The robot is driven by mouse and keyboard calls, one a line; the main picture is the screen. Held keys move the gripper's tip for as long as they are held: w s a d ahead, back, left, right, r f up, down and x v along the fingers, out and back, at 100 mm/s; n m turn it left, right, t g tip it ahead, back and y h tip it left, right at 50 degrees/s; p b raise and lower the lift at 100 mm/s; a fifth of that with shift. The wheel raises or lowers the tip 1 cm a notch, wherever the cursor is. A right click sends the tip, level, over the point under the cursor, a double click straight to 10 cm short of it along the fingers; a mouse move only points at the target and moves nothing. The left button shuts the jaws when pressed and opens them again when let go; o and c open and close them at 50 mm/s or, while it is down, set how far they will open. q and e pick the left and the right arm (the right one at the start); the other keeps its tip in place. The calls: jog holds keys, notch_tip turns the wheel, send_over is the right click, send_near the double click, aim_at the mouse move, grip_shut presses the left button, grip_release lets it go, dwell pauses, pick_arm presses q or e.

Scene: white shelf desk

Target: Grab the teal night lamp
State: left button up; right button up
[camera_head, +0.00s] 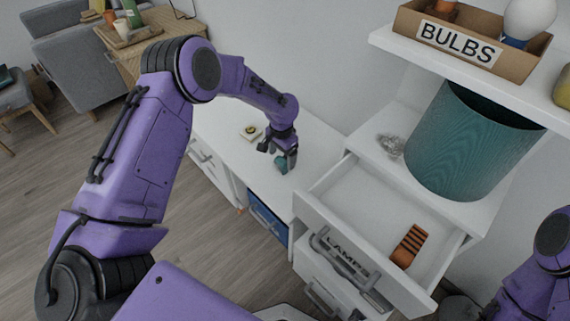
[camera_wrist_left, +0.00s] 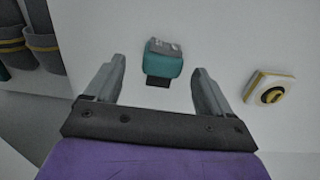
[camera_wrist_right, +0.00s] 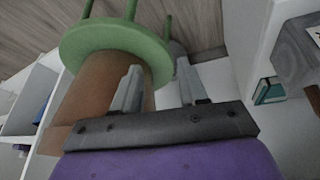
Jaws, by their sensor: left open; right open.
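A small teal block-like thing with a grey top and a dark base, apparently the night lamp (camera_head: 282,164), sits on the white desk top. It also shows in the left wrist view (camera_wrist_left: 165,63), between and beyond my open fingers. My left gripper (camera_head: 281,152) is open and close above it, partly hiding it in the head view. I cannot tell whether any finger touches it. My right gripper (camera_wrist_right: 159,69) is open and empty in the right wrist view, away from the lamp. In the head view only part of my right arm shows, at the lower right.
A yellow-and-black round thing on a pale square base (camera_head: 250,132) lies near the lamp. An open white drawer (camera_head: 355,200) holds an orange-and-black striped thing (camera_head: 409,246). A large teal cylinder (camera_head: 465,150) stands under a shelf with a BULBS box (camera_head: 465,45). A green stool (camera_wrist_right: 115,45) is near my right gripper.

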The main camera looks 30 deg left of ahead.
aim_at(283, 159)
pick_arm(q)
jog(key=f, duration=0.3)
jog(key=f+b, duration=0.1)
jog(key=f, duration=0.1)
jog(key=shift+w+f, duration=0.1)
jog(key=shift+w, duration=0.25)
jog(key=c, duration=1.1)
